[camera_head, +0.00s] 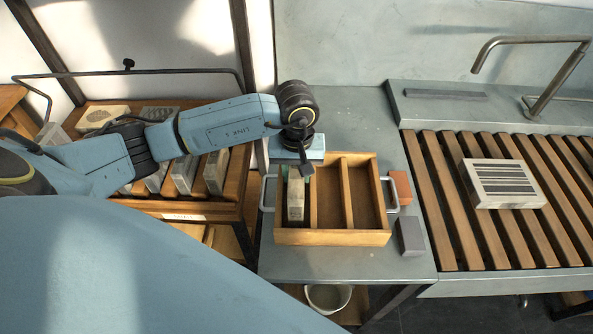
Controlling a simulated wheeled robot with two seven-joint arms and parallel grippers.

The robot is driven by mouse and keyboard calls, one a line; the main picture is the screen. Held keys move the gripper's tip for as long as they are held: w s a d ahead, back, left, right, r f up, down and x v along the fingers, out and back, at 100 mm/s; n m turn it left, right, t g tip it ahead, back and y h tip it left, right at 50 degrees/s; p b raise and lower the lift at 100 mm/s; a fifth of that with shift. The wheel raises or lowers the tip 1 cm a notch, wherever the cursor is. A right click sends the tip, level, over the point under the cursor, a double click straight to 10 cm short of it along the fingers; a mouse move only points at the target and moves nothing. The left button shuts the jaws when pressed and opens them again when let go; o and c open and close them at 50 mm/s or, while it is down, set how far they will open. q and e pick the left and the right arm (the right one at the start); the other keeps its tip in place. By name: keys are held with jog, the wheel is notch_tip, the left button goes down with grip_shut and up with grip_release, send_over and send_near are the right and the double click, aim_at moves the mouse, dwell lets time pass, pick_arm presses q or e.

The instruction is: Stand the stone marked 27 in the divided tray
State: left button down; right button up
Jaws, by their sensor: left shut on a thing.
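The divided tray (331,237) is a wooden box with three compartments and metal side handles, standing on the grey bench. My left gripper (296,172) points down over its left compartment and is shut on a grey stone (296,205). The stone is narrow and upright, in the left compartment. I cannot read a number on it, nor tell whether it touches the tray floor. The middle and right compartments are empty. My gripper hides the stone's far end. My right gripper is not in view.
Several stones stand in a wooden rack (190,207) at left. A red-brown block (400,187) and a grey block (411,236) sit right of the tray.

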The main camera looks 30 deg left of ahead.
pick_arm(q)
jog(key=shift+w, duration=0.15)
jog(key=c, duration=0.9)
grip_release()
jog(key=shift+c, duration=0.2)
jog(key=shift+s+f, duration=0.2)
jog(key=shift+s, duration=0.05)
jog(key=shift+r+p, duration=2.2)
jog(key=shift+r, duration=2.4)
